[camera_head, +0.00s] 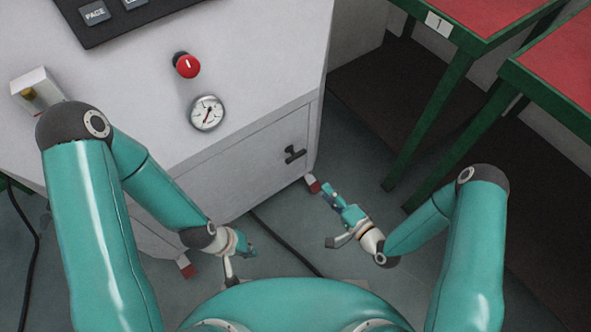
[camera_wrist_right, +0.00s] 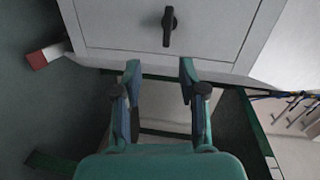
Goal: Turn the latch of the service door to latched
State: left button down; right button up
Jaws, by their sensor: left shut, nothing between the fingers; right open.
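The service door (camera_head: 255,155) is a grey panel low on the white generator cabinet, and it looks closed. Its black latch (camera_head: 294,154) sits near the door's right side; in the right wrist view the latch (camera_wrist_right: 169,26) stands along the picture's vertical, ahead of the fingers. My right gripper (camera_head: 322,190) is open and empty, below and right of the latch, apart from it. In the right wrist view its two fingers (camera_wrist_right: 160,75) are spread just short of the door's edge. My left gripper (camera_head: 250,252) is shut and empty, low in front of the cabinet, away from the latch.
A red knob (camera_head: 187,65) and a round gauge (camera_head: 207,113) are on the cabinet above the door. Green-framed tables with red tops (camera_head: 565,75) stand at the right. A black cable (camera_head: 285,243) lies on the floor. The floor between cabinet and tables is open.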

jog(key=f+m+t+b, duration=0.1)
pick_arm(q)
notch_tip(320, 180, down, 5)
jog(key=b, duration=0.2)
jog(key=shift+b, duration=0.3)
pick_arm(e)
send_near(295, 155)
jog(key=shift+t+y, duration=0.3)
jog(key=shift+y, duration=0.1)
jog(key=x, duration=0.3)
jog(key=f+x, duration=0.1)
jog(key=x, duration=0.5)
jog(key=shift+w+a+f, duration=0.1)
jog(key=shift+w+f, duration=0.25)
jog(key=shift+w, duration=0.05)
grip_shut()
